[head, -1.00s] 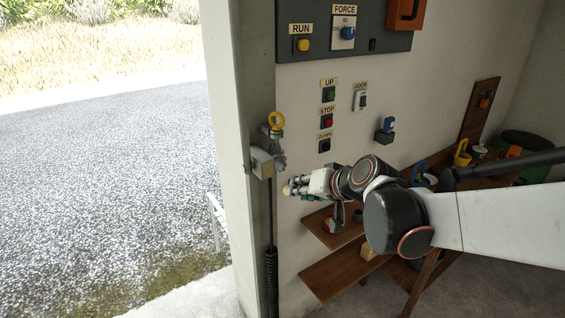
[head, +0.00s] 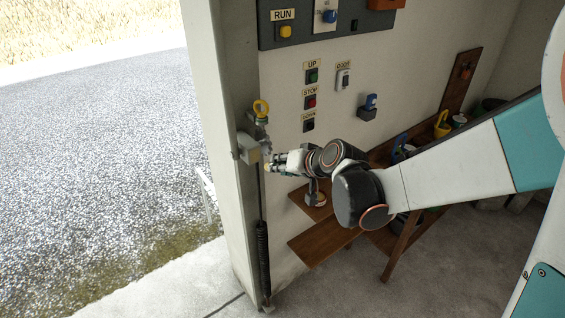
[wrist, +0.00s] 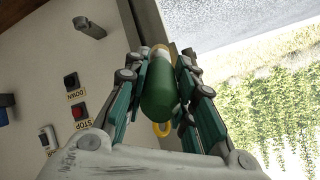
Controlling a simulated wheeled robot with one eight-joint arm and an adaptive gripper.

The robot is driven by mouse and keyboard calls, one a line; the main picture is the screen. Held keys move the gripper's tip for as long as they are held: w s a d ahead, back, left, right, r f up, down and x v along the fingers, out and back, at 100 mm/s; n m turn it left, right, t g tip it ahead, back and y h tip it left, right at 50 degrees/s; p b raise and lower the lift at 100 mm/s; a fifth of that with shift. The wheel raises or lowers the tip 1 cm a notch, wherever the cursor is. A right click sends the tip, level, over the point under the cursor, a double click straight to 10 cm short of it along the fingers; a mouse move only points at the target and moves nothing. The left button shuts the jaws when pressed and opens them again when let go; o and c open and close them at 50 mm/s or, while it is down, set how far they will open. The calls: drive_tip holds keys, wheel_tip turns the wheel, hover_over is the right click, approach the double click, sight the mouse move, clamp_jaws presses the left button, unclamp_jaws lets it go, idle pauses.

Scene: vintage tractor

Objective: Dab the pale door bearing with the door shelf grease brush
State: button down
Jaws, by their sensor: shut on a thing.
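My gripper (head: 275,165) is shut on the grease brush, whose green handle (wrist: 160,92) lies between the fingers in the wrist view. The brush's pale tip (wrist: 160,50) points away from my wrist. In the head view, my gripper is just right of and slightly below a pale block (head: 250,150) on the door post, which appears to be the door bearing. The brush tip looks close to the block; I cannot tell whether they touch. In the wrist view, the handle and fingers hide much of what lies behind them.
A yellow ring (head: 261,107) sits on the post above the block, and a dark spring (head: 262,245) hangs below. UP, STOP and DOWN buttons (head: 310,101) are on the wall. Wooden shelves (head: 325,243) stand below my arm. The open doorway is at left.

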drive_tip(key=shift+w+a+b, duration=0.4)
drive_tip(key=shift+w+a, duration=0.2)
drive_tip(key=shift+w, duration=0.25)
drive_tip(key=shift+w+a+b, duration=0.35)
drive_tip(key=shift+w+a, duration=0.2)
drive_tip(key=shift+w, duration=0.3)
drive_tip(key=shift+f, duration=0.1)
drive_tip(key=shift+w+f+b, duration=0.35)
drive_tip(key=shift+f+b, duration=0.4)
drive_tip(key=shift+b, duration=0.1)
drive_tip(key=shift+w+a, duration=0.5)
drive_tip(key=shift+w, duration=0.2)
drive_tip(key=shift+r, duration=0.2)
drive_tip(key=shift+s+r, duration=0.1)
drive_tip(key=shift+r, duration=0.25)
